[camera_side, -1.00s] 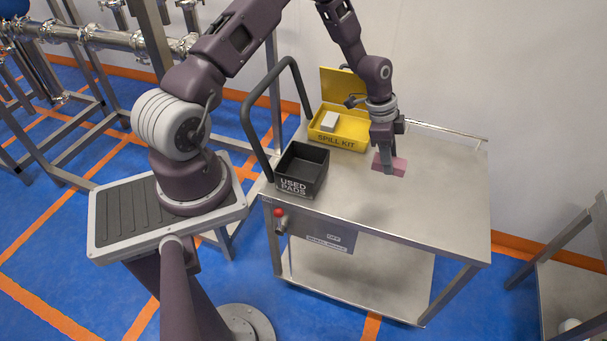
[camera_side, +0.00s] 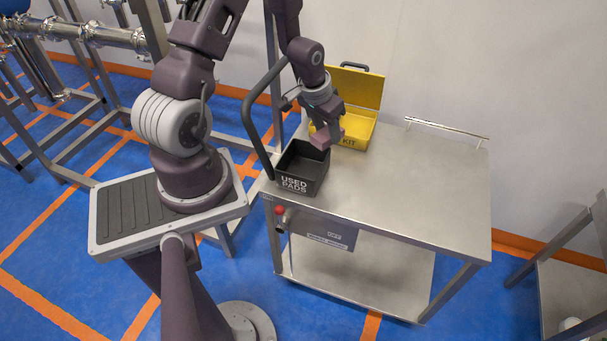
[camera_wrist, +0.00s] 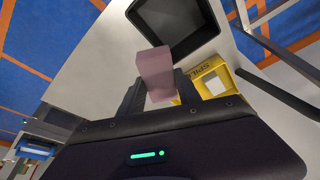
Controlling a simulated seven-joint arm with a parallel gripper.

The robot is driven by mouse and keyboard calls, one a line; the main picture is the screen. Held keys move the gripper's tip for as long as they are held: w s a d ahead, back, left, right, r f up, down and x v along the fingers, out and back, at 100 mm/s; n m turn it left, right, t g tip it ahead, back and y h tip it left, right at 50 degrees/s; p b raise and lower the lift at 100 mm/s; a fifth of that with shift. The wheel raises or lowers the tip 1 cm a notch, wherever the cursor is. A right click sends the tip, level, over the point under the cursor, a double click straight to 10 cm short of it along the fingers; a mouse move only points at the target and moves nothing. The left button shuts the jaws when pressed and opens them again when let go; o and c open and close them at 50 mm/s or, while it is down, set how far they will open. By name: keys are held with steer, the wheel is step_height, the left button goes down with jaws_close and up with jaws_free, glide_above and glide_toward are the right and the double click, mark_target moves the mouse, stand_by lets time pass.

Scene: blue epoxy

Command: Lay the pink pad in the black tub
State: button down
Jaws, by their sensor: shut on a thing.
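The pink pad (camera_side: 323,139) is a small pink block held up at the end of my gripper (camera_side: 328,132). My gripper is shut on it, and it also shows between the fingers in the wrist view (camera_wrist: 155,72). The black tub (camera_side: 290,184), marked USED PADS, is an open box at the cart's left end. In the side view the pad appears at the tub's upper right rim, above it. In the wrist view the tub (camera_wrist: 214,32) lies just beyond the pad and looks empty where its inside shows.
A yellow spill kit (camera_side: 362,135) with its lid raised stands behind the tub; a white block (camera_wrist: 213,84) lies in it. A dark cart handle (camera_side: 250,135) rises on the tub's left. The cart top (camera_side: 420,190) is clear to the right.

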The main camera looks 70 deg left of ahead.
steer(key=s+a+r+n+y, duration=0.1)
steer(key=s+a+n, duration=0.2)
steer(key=s+n, duration=0.2)
glide_above(304, 173)
step_height(304, 173, down, 4)
steer(key=shift+g, duration=0.4)
steer(key=f, duration=1)
steer(key=shift+s+d+f, duration=0.35)
steer(key=shift+d, duration=0.05)
steer(key=c, duration=0.8)
jaws_free()
steer(key=shift+f, duration=0.1)
steer(key=shift+c, duration=0.2)
